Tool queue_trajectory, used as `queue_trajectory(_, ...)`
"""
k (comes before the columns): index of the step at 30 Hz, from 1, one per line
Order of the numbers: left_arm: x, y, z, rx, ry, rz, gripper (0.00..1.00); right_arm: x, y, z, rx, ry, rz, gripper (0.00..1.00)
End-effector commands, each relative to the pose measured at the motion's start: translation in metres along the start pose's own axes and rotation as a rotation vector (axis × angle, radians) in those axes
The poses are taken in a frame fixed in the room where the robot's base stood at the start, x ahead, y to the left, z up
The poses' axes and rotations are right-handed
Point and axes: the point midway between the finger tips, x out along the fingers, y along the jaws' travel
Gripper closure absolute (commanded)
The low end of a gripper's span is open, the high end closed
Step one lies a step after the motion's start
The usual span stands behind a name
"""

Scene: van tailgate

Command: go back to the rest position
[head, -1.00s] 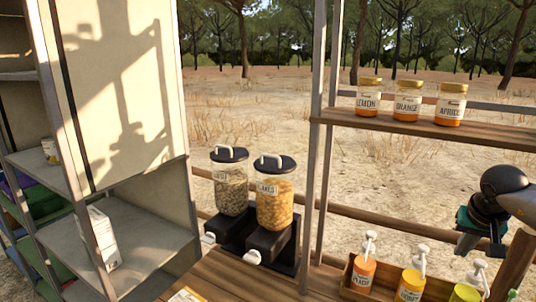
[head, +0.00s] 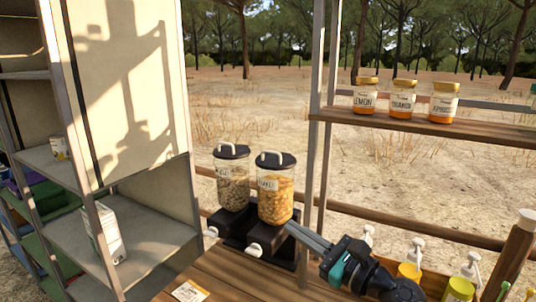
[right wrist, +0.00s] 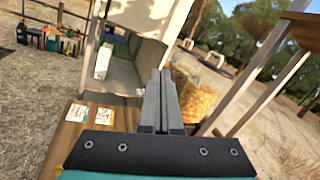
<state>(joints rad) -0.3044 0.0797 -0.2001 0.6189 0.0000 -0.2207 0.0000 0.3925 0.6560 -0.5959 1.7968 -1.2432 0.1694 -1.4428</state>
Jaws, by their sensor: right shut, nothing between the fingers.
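My right gripper (head: 292,230) reaches in from the lower right of the head view. Its dark grey fingers are shut together with nothing between them. They point left, and their tips overlap the lower edge of the flakes dispenser (head: 275,193) in the picture; I cannot tell whether they touch. In the right wrist view the shut fingers (right wrist: 164,78) stand upright in the middle, with the flakes dispenser (right wrist: 193,97) just right of them. My left gripper is not in view.
A second dispenser (head: 232,182) stands left of the flakes. Pump bottles (head: 411,258) stand at lower right, partly behind my arm. Jars (head: 403,100) stand on the upper shelf. A card (head: 190,291) lies on the wooden counter (head: 228,277). A metal shelf unit (head: 155,236) stands at left.

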Motion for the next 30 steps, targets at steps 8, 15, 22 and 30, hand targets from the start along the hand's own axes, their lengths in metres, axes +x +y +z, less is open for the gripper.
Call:
queue_trajectory(8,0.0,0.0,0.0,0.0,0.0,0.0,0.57,-0.048,-0.024,-0.008,1.021,-0.214,-0.478,1.0)
queue_trajectory(15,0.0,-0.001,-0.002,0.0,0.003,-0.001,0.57,-0.131,-0.008,-0.082,1.841,-0.353,-0.981,1.0)
queue_trajectory(22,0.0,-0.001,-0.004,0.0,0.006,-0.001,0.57,-0.219,0.071,-0.143,2.425,-0.473,-1.571,1.0)
queue_trajectory(30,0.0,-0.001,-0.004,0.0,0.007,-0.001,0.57,-0.287,0.162,-0.153,-2.135,0.45,1.731,1.0)
